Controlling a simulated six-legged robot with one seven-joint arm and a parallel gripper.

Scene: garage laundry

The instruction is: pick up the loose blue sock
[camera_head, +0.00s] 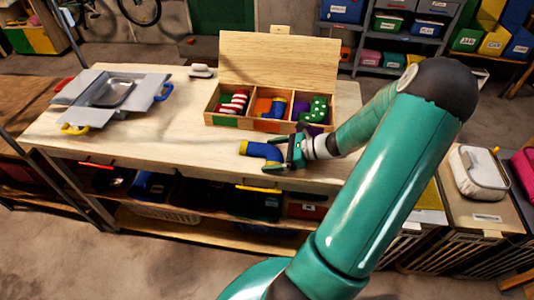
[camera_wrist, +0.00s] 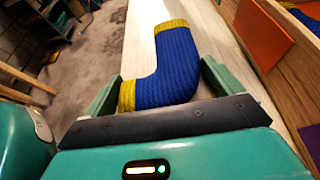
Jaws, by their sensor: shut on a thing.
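The loose blue sock (camera_head: 262,151) has yellow ends and lies along the front part of the wooden tabletop, in front of the sorting box. In the wrist view the blue sock (camera_wrist: 173,68) fills the space between the two green fingers. My gripper (camera_head: 290,153) is shut on the sock from its right side. In the wrist view my gripper (camera_wrist: 155,88) has a finger on each side of the sock. Whether the sock touches the tabletop I cannot tell.
An open wooden box (camera_head: 230,124) with three compartments holds a red-striped sock (camera_head: 234,103), a blue sock (camera_head: 277,107) and a green dotted sock (camera_head: 315,110). A grey tray (camera_head: 75,90) is at left. A white brush-like item (camera_head: 201,71) lies behind. The middle of the tabletop is clear.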

